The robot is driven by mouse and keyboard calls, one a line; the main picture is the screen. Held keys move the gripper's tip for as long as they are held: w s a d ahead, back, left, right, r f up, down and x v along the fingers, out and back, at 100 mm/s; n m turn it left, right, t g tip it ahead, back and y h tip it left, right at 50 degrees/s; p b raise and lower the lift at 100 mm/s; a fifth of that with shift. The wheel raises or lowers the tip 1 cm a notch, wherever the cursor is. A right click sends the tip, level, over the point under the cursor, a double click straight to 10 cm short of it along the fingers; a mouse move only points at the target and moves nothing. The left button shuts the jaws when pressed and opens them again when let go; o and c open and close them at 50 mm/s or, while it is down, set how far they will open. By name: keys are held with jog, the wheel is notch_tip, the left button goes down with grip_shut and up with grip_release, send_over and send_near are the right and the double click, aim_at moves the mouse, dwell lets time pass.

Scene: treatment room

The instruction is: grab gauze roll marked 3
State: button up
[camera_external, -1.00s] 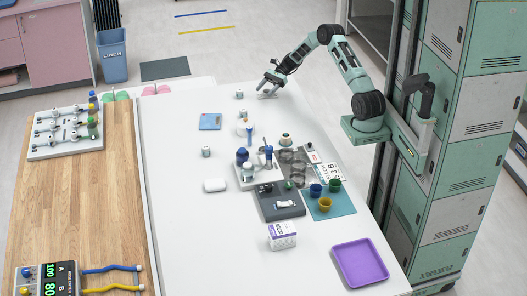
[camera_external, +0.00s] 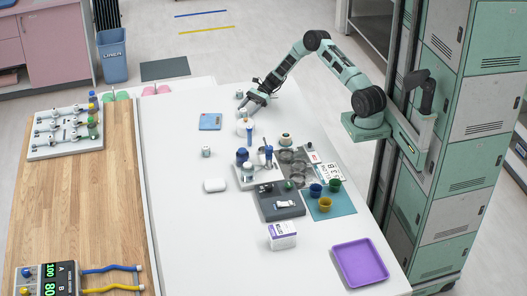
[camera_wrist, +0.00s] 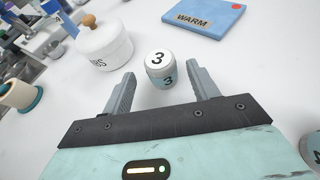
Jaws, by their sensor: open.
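The gauze roll marked 3 (camera_wrist: 159,62) is a small white cylinder with a grey-blue side label; it stands upright on the white table. In the wrist view it is just ahead of my gripper (camera_wrist: 160,82), roughly centred between the fingertips, with visible gaps on both sides. My gripper is open and empty. In the external view my gripper (camera_external: 246,104) is low over the far part of the table; the roll is small and unclear there, near the fingertips.
A white lidded jar (camera_wrist: 105,48) with a wooden knob stands left of the roll. A blue pad marked WARM (camera_wrist: 205,17) lies beyond to the right. Another roll (camera_wrist: 312,148) is at the lower right. A cream spool (camera_wrist: 20,96) is at the left. White table (camera_external: 180,225) is clear at front left.

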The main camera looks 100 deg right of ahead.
aim_at(246, 110)
jog(key=x, duration=0.3)
jog(key=shift+w+f, duration=0.15)
jog(key=shift+w, duration=0.1)
jog(key=c, duration=1)
jog(key=shift+c, duration=0.2)
